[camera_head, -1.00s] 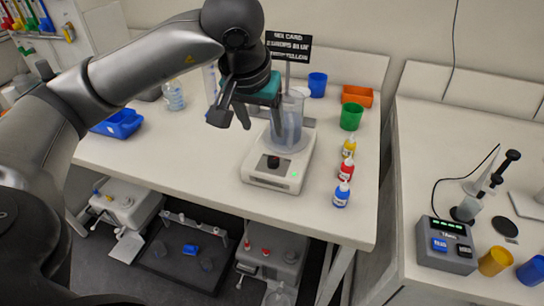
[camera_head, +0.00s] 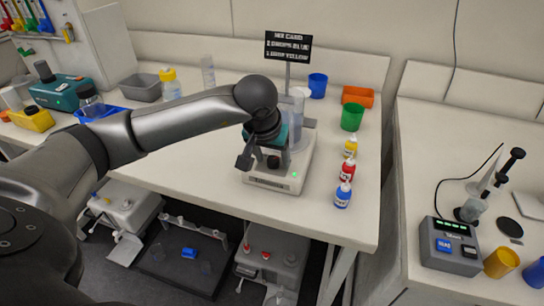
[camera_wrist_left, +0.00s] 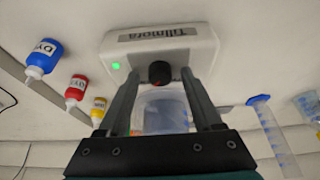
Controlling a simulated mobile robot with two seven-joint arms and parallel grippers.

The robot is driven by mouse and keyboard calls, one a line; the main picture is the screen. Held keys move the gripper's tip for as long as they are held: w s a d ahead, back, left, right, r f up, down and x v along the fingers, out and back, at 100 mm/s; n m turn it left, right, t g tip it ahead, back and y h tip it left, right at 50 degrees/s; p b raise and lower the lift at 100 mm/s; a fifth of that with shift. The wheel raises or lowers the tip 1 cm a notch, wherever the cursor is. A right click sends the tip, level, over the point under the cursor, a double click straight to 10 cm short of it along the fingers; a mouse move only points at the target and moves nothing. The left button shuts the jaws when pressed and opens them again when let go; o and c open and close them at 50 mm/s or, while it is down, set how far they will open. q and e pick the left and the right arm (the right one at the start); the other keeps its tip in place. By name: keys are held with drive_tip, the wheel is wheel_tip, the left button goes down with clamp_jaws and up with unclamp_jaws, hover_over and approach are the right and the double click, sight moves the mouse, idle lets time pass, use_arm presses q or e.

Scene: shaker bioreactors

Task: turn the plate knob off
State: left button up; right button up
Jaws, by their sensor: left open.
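The white plate device (camera_head: 300,181) stands on the bench with a green light lit at its front. Its front shows upside down in the left wrist view (camera_wrist_left: 165,42). The dark round knob (camera_wrist_left: 159,72) on its front appears between my left fingertips, with a gap on each side. A clear beaker (camera_wrist_left: 163,112) stands on the plate behind the fingers. My right gripper is out of view.
Yellow (camera_head: 350,148), red (camera_head: 347,170) and blue (camera_head: 343,194) dye bottles stand right of the plate. A green cup (camera_head: 352,117) is behind them. A sign on a pole (camera_head: 288,47) rises behind the plate. Bench room left of the plate is partly behind my arm.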

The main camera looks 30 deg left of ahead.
use_arm(q)
drive_tip(key=shift+c, duration=0.2)
clamp_jaws()
idle(0.3)
